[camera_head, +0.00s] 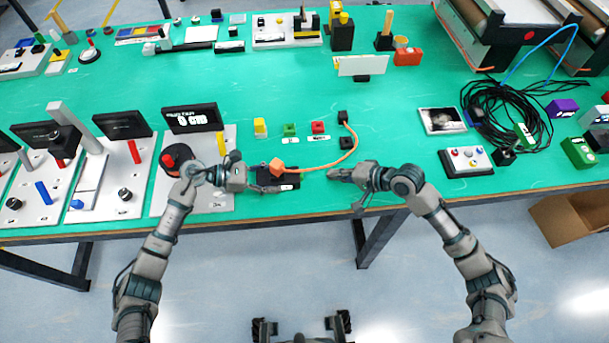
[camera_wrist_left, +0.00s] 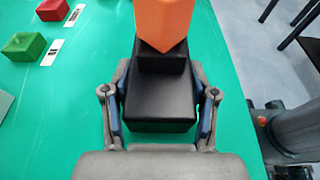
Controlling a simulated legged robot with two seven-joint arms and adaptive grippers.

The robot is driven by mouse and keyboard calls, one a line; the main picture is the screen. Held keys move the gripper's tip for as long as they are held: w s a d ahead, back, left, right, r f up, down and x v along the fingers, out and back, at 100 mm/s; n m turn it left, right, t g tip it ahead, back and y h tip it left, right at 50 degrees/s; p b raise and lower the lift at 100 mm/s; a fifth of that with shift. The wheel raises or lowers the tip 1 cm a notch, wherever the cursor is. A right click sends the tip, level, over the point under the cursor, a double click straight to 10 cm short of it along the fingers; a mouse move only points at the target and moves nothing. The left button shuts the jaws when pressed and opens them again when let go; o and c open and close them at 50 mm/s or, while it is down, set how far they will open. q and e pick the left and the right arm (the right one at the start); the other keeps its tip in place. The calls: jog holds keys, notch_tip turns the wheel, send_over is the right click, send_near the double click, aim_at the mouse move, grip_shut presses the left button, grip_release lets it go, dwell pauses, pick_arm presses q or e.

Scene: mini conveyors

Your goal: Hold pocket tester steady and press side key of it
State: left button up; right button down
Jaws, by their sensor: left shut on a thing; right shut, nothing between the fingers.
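The pocket tester (camera_head: 264,179) is a small black box lying on the green table, with an orange block (camera_head: 277,166) on top and an orange cable running from it. It also shows in the left wrist view (camera_wrist_left: 160,98), between the fingers. My left gripper (camera_head: 258,184) is shut on the tester from the left. My right gripper (camera_head: 332,174) is shut and empty, a short gap to the right of the tester. I cannot make out the side key.
The orange cable (camera_head: 345,153) curves up to a black block (camera_head: 343,117). Yellow (camera_head: 260,126), green (camera_head: 290,129) and red (camera_head: 318,127) blocks stand behind the tester. A dial panel (camera_head: 213,200) is at left. The table between the grippers is mostly clear.

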dwell(0.4)
pick_arm(q)
jog(key=o, duration=0.9)
jog(key=shift+o, duration=0.2)
